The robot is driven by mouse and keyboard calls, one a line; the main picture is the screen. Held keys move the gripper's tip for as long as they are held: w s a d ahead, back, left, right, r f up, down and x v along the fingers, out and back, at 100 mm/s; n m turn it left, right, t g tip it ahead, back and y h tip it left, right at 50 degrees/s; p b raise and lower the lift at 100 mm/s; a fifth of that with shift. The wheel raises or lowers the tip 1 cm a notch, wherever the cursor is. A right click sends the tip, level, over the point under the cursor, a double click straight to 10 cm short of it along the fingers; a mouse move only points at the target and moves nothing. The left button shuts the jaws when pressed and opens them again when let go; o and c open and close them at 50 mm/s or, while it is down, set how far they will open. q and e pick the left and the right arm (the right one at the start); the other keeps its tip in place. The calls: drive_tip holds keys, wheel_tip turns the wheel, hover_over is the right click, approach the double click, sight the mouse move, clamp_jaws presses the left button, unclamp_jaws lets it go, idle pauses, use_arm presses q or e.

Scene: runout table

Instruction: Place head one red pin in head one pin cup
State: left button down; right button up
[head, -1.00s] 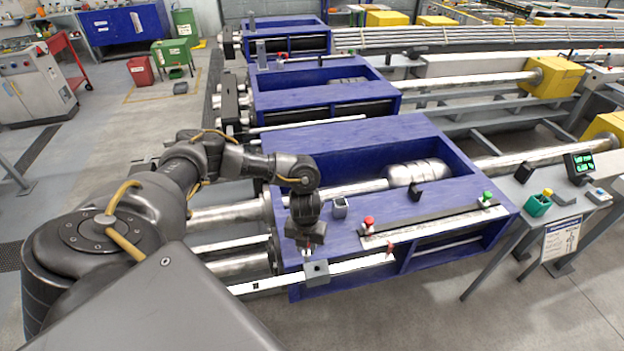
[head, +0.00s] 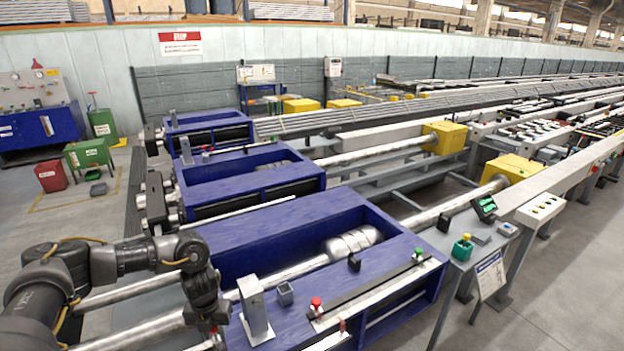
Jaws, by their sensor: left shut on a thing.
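The nearest blue machine frame (head: 350,213) carries a small grey square cup (head: 284,293) on its top, near the left end. A pin with a red head (head: 316,303) stands on the strip to the right of the cup. Another small red-headed part (head: 342,325) is lower, at the front side, near the bottom edge of the picture. My left gripper (head: 211,326) points down, left of the cup and apart from it. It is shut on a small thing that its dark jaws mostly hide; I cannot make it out. My right gripper is not in view.
An upright grey metal post (head: 254,312) stands between my left gripper and the cup. A black block (head: 354,262) and a green-headed pin (head: 418,254) are further right.

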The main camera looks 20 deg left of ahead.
use_arm(q)
drive_tip(key=shift+s+d+m, duration=0.15)
drive_tip(key=shift+d+m, duration=0.15)
drive_tip(key=shift+m, duration=0.8)
drive_tip(key=s+d+m+b, duration=0.3)
drive_tip(key=d+m+b, duration=0.1)
drive_tip(key=d+m, duration=1.15)
drive_tip(key=w+d+r+m+b, duration=0.4)
drive_tip(key=d+r+m+b, duration=0.15)
drive_tip(key=m+b, duration=0.6)
drive_tip(key=s+m, duration=0.2)
drive_tip(key=m, duration=0.2)
drive_tip(key=s+m, duration=0.1)
drive_tip(key=m, duration=0.3)
drive_tip(key=s+m+p, duration=0.1)
drive_tip(key=s+m, duration=0.1)
drive_tip(key=m, duration=0.1)
drive_tip(key=shift+s+d+f+m, duration=0.15)
drive_tip(key=shift+s+d+m, duration=0.15)
drive_tip(key=shift+d+m, duration=0.1)
